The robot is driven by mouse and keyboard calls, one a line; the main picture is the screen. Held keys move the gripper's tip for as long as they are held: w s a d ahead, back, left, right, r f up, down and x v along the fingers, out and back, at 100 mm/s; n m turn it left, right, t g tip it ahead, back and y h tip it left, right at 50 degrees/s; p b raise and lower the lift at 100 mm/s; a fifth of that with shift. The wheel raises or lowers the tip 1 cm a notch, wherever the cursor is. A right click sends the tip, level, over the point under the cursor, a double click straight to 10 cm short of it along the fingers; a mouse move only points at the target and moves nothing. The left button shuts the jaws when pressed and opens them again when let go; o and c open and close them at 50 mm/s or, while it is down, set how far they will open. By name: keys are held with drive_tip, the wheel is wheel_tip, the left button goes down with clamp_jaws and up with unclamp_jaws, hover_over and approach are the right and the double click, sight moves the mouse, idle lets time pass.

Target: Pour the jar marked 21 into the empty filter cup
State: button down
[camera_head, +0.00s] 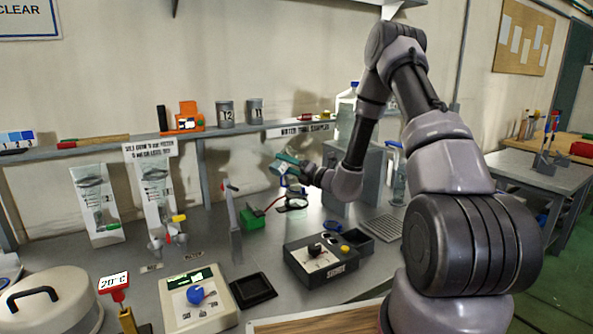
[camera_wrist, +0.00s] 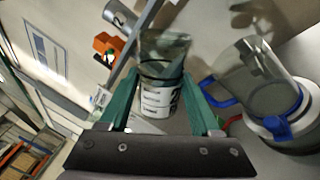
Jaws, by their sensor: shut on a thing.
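My gripper (camera_wrist: 160,92) is shut on a clear jar (camera_wrist: 158,103), with a green finger on either side.
Two grey jars (camera_head: 225,114) and an orange device (camera_head: 189,116) stand on the shelf behind. A thin upright plate (camera_head: 233,225) and a green block (camera_head: 252,218) are left of the cup. A dark control box (camera_head: 320,262) sits in front.

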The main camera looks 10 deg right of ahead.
drive_tip(key=shift+r+m, duration=0.3)
drive_tip(key=shift+m, duration=0.4)
drive_tip(key=shift+f+m+t, duration=0.3)
drive_tip(key=shift+m, duration=0.6)
idle(0.8)
drive_tip(key=shift+w+d+r+m+h, duration=0.15)
drive_tip(key=shift+d+r+m, duration=0.05)
drive_tip(key=shift+m, duration=0.3)
drive_tip(key=shift+w+d+r+m+h, duration=0.1)
drive_tip(key=shift+d+r+m+h, duration=0.1)
drive_tip(key=shift+m, duration=0.3)
idle(1.0)
drive_tip(key=shift+w+d+f+m, duration=0.1)
drive_tip(key=shift+f+m, duration=0.2)
drive_tip(key=shift+m, duration=0.9)
idle(1.1)
